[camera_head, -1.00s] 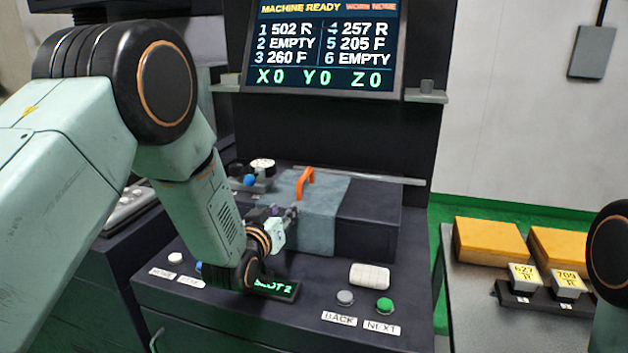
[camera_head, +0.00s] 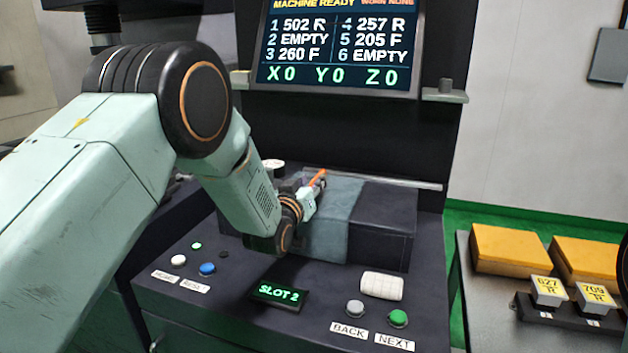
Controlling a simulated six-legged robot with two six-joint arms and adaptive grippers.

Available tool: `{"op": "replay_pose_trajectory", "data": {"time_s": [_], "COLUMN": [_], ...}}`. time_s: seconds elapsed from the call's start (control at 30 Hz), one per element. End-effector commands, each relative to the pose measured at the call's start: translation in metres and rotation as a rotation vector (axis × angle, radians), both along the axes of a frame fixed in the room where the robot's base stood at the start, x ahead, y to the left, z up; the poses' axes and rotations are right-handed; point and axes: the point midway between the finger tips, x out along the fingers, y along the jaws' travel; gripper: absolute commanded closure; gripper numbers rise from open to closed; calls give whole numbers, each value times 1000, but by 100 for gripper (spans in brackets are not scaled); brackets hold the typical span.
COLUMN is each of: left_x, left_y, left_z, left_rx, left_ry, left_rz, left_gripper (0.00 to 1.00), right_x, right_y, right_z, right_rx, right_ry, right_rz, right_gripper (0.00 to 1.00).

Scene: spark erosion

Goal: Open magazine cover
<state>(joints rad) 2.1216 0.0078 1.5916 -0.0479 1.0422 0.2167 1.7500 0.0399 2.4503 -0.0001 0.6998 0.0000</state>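The magazine cover (camera_head: 385,218) is a dark box lid on the machine's console, with a grey-blue cloth (camera_head: 332,228) draped over its left part. An orange handle (camera_head: 319,177) stands up at the cover's left part. My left gripper (camera_head: 314,188) is at the handle, seen from behind my wrist. Its fingers are small and partly hidden, so I cannot tell whether they are around the handle or only beside it. The cover looks down and level.
The console front holds a SLOT 2 display (camera_head: 279,293), a blue button (camera_head: 207,269), a green button (camera_head: 398,318) and a white roll (camera_head: 382,286). A screen (camera_head: 335,45) stands above. A side table at right carries yellow boxes (camera_head: 510,250) and labelled pieces (camera_head: 549,291).

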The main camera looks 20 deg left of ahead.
Motion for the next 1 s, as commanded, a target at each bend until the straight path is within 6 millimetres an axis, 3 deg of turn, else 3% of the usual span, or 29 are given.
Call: {"op": "replay_pose_trajectory", "data": {"time_s": [0.2, 0.57, 1.0], "left_x": [18, 22, 22], "left_y": [-2, -2, -2], "left_z": [0, 0, 0], "left_rx": [0, 0, 0], "left_ry": [0, 2, 1], "left_rz": [-2, -2, -2], "left_gripper": [64, 64, 100], "right_x": [0, 0, 0], "right_y": [0, 0, 0], "right_z": [-2, -2, -2], "right_rx": [0, 0, 0], "right_ry": [-1, 0, 0], "right_rz": [0, 0, 0], "right_gripper": [60, 60, 60]}}
